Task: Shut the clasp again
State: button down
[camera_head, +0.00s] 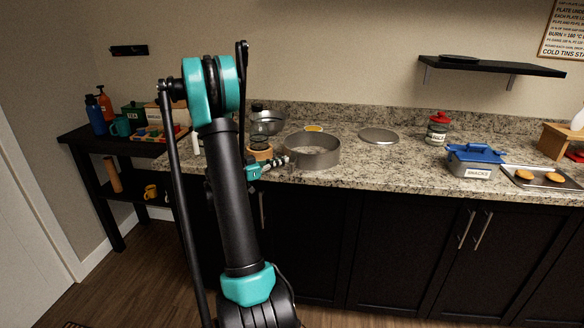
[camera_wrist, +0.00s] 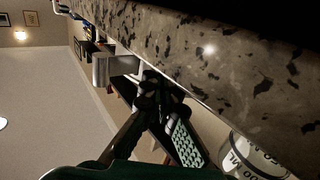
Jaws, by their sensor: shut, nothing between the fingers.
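A grey metal ring-shaped pan (camera_head: 322,157) stands on the granite counter, right of my gripper. My gripper (camera_head: 287,160) is shut and empty, with its tips at the left side of the pan wall; I cannot tell whether they touch it. In the wrist view, the dark fingers (camera_wrist: 150,97) sit beside the counter edge, with a plain grey metal piece (camera_wrist: 117,68) just beyond them. I cannot tell whether this is the clasp. The clasp is not clear in the head view, where the gripper covers that side.
A tan round item (camera_head: 260,152) and a metal bowl (camera_head: 268,123) stand close behind my gripper. A red-lidded jar (camera_head: 437,129) and blue-lidded box (camera_head: 474,161) stand right. The counter between pan and box is clear.

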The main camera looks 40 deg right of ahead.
aim_at(284, 175)
jog(key=shift+s+a, duration=0.1)
dwell(0.5)
jog(key=shift+s+a, duration=0.4)
jog(key=shift+s, duration=0.1)
jog(key=shift+s+a, duration=0.35)
jog(key=shift+s, duration=0.15)
dwell(0.3)
jog(key=shift+s+a, duration=0.1)
jog(key=shift+s, duration=0.6)
jog(key=shift+s, duration=0.15)
